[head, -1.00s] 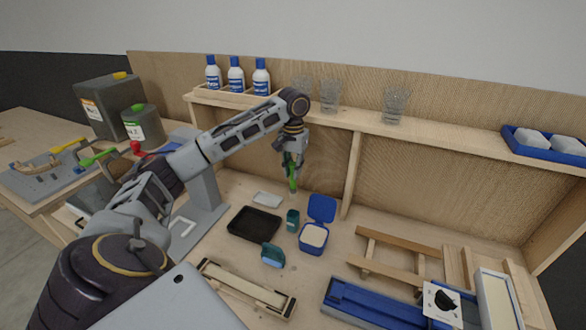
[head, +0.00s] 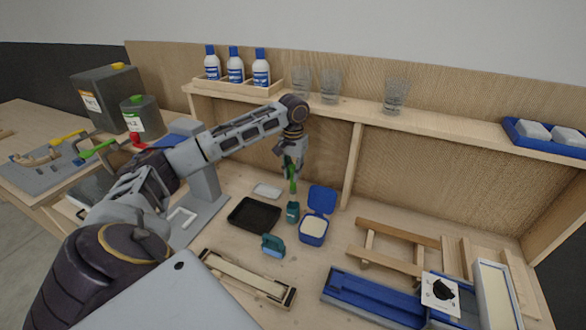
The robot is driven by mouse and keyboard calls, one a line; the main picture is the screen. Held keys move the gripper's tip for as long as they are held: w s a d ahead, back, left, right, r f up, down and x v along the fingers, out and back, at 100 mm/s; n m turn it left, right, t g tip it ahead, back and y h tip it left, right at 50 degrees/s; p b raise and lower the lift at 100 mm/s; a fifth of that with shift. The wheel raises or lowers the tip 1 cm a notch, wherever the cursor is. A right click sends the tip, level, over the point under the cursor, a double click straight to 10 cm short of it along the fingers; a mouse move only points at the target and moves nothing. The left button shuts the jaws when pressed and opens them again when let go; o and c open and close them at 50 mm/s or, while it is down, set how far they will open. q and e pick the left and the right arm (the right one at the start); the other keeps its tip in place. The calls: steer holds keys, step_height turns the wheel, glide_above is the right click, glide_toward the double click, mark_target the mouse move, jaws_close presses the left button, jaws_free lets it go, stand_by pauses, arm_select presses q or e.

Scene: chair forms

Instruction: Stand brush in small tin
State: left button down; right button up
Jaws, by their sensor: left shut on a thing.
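My left gripper (head: 291,168) is shut on the brush (head: 293,184), whose green handle points up and hangs roughly upright. The small tin (head: 292,212) is a small dark teal container on the bench. The brush is directly above the tin in the picture, and its lower end meets the tin's rim. I cannot tell whether the bristles are inside the tin or just over it. My right gripper is not in view.
A black tray (head: 254,214) lies left of the tin, and an open blue box (head: 313,229) stands close on its right. A teal block (head: 273,245) lies in front. A wooden frame (head: 392,248) is further right. Glasses (head: 331,86) and bottles (head: 261,67) stand on the shelf above.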

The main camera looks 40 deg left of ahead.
mark_target(293, 187)
arm_select(q)
steer(key=shift+f, duration=3.75)
steer(key=c, duration=1.3)
jaws_free()
steer(key=shift+r, duration=0.1)
steer(key=shift+r, duration=5.85)
